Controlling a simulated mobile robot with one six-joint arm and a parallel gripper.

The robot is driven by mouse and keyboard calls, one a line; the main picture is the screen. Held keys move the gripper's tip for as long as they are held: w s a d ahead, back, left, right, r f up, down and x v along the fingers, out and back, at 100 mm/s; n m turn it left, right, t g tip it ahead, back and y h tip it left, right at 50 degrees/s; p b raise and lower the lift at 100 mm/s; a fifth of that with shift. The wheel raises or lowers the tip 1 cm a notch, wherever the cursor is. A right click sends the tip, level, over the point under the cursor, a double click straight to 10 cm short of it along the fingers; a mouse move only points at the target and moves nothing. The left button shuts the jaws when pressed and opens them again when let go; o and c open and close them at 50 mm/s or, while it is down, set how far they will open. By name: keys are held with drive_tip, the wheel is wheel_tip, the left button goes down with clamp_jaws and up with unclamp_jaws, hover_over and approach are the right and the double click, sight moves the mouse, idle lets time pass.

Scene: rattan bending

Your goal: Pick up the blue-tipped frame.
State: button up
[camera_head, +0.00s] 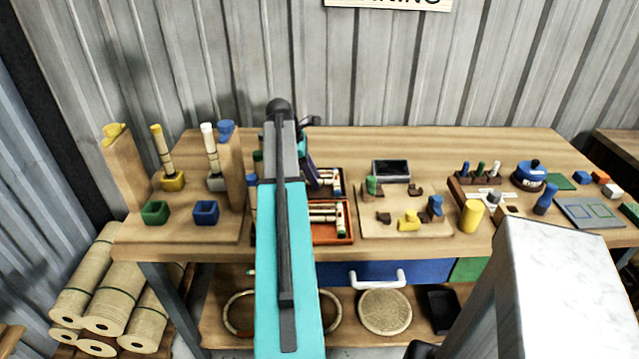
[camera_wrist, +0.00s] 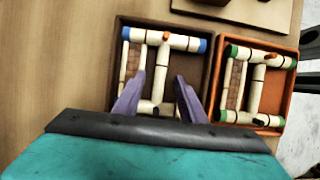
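The blue-tipped frame (camera_wrist: 165,41) lies in a dark brown tray (camera_wrist: 117,50) in the wrist view. It has cream rods with blue ends on a crossbar and an orange peg at the top. My gripper (camera_wrist: 159,77) is open. Its two purple fingers point at the frame, one on each side of the middle rod in the picture; I cannot tell whether they touch anything. In the head view, my arm hides part of the dark tray, and only a sliver of my gripper (camera_head: 309,172) shows beside it.
An orange tray (camera_head: 333,241) with a green-tipped frame (camera_wrist: 258,56) stands right beside the dark tray. A board (camera_head: 390,226) with small coloured blocks lies to the right. Posts and coloured cups (camera_head: 206,212) stand to the left. A wall rises behind the bench.

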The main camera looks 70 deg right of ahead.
idle(0.5)
clamp_jaws()
drive_tip(key=shift+r, duration=0.1)
wheel_tip(320, 180, up, 10)
drive_tip(key=b, duration=0.1)
idle(0.7)
drive_tip(key=shift+s, duration=0.1)
idle(0.6)
